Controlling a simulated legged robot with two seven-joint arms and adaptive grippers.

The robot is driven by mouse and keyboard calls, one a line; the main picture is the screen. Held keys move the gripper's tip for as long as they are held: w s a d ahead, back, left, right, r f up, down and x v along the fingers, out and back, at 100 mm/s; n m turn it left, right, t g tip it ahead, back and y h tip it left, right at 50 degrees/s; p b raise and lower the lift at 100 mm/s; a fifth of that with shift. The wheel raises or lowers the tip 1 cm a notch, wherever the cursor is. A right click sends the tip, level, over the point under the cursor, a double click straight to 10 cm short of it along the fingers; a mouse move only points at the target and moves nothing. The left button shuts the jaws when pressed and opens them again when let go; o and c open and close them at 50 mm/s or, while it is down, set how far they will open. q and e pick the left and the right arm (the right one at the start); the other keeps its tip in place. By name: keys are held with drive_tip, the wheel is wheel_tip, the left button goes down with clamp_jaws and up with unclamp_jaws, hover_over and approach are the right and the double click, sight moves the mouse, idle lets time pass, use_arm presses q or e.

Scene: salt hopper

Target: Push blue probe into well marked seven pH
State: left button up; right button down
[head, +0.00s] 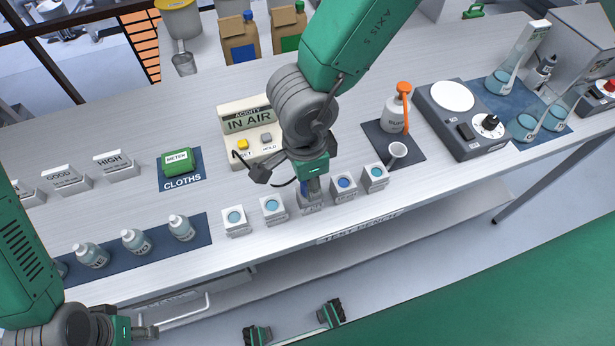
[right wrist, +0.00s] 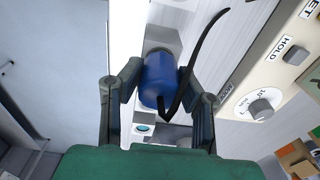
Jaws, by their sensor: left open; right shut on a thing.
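The blue probe (right wrist: 160,82) is between the fingers of my right gripper (right wrist: 160,105), and its black cable curves up beside it. In the head view my right gripper (head: 308,184) is over the middle block (head: 311,203) of the row, with the probe (head: 304,188) showing below it. The probe lines up with that block's top; I cannot tell how deep it sits. The block's own well is hidden, and the markings are too small to read. My left gripper (head: 147,331) is open and empty at the lower left, in front of the table.
Well blocks stand on either side: two to the left (head: 273,209) and two to the right (head: 345,186). The meter (head: 243,125) reading "IN AIR" is behind. Bottles (head: 136,241) stand on a blue mat at left. An orange-topped bottle (head: 394,113) and a white cup (head: 397,153) are at right.

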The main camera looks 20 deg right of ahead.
drive_tip(key=shift+f+b, duration=0.3)
drive_tip(key=shift+f, duration=0.35)
drive_tip(key=c, duration=1)
unclamp_jaws()
drive_tip(key=shift+c, duration=0.2)
drive_tip(key=o, duration=0.5)
drive_tip(key=shift+d, duration=0.1)
drive_tip(key=shift+c, duration=0.2)
drive_tip(key=shift+r, duration=0.2)
drive_tip(key=shift+r+p, duration=1.45)
drive_tip(key=shift+p, duration=0.1)
drive_tip(key=shift+a+r, duration=0.2)
drive_tip(key=shift+r, duration=1.2)
